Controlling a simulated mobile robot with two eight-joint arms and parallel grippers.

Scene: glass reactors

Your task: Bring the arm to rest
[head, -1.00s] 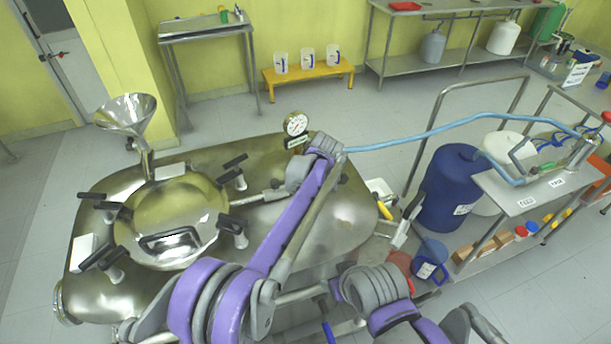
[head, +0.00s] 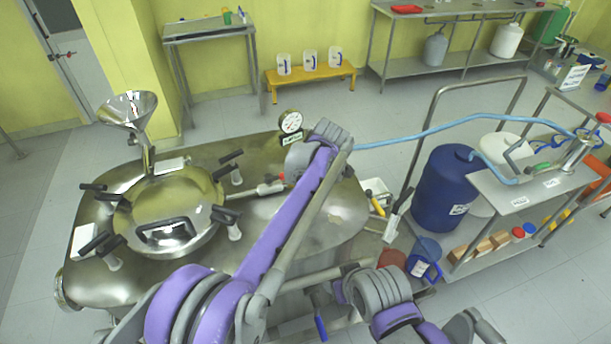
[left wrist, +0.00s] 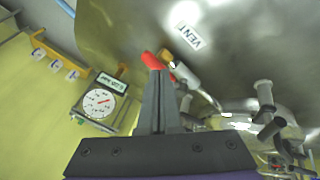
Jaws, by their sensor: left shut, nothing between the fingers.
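My left arm (head: 285,205) is purple and grey and reaches over the steel reactor lid (head: 335,222) from the lower left. Its wrist hides the left gripper in the head view. In the left wrist view my left gripper (left wrist: 158,98) has its dark fingers together and empty, in front of the reactor. A red part (left wrist: 152,61) shows at the fingertips; I cannot tell whether they touch it. My right arm (head: 372,290) is folded at the bottom; its gripper is not in view.
A pressure gauge (head: 290,121) stands near my left wrist, and also shows in the left wrist view (left wrist: 99,103). A funnel (head: 128,108) and the round hatch (head: 165,210) are on the lid. A blue hose (head: 425,131) runs right to a cart (head: 540,190).

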